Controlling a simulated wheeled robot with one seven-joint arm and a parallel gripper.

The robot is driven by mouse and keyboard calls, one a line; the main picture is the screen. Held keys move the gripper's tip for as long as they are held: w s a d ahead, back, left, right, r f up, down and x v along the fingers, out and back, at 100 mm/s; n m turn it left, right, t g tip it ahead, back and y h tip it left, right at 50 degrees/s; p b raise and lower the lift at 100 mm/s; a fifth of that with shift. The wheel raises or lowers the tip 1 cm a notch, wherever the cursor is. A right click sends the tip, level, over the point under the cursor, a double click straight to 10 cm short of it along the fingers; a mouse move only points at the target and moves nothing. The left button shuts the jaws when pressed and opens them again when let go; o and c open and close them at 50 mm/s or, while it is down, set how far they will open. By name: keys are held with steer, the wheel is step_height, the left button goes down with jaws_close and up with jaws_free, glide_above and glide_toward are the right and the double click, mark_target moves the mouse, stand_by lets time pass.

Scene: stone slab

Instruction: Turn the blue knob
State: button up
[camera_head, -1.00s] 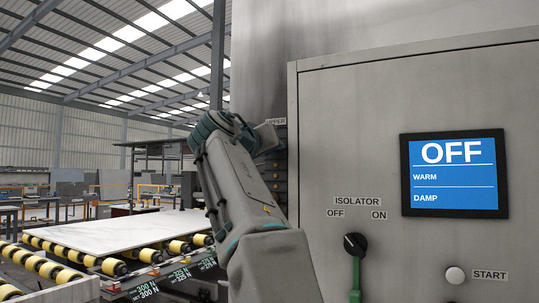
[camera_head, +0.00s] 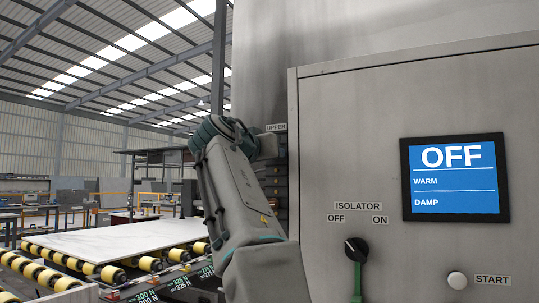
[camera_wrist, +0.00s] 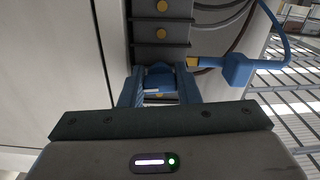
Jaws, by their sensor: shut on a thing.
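The blue knob (camera_wrist: 159,72) sits on a dark panel in the upper middle of the wrist view, with a pale mark near its lower edge. My gripper (camera_wrist: 160,82) is shut on it, one blue finger on each side. Part of the knob is hidden by the fingers. In the head view my arm reaches to the machine's left side by the UPPER label (camera_head: 276,128); the knob and fingers are hidden there.
A blue box with a cable (camera_wrist: 237,68) is close to the right finger. The display (camera_head: 455,178) reads OFF, WARM, DAMP. The isolator switch (camera_head: 356,249) and START button (camera_head: 457,280) are on the front panel. A slab (camera_head: 110,238) lies on rollers at left.

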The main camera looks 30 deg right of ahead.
steer(key=o, duration=0.7)
steer(key=b+v, duration=0.3)
steer(key=v, duration=1)
steer(key=shift+s+a, duration=0.25)
steer(key=shift+a, duration=0.05)
steer(key=shift+w+f, duration=0.1)
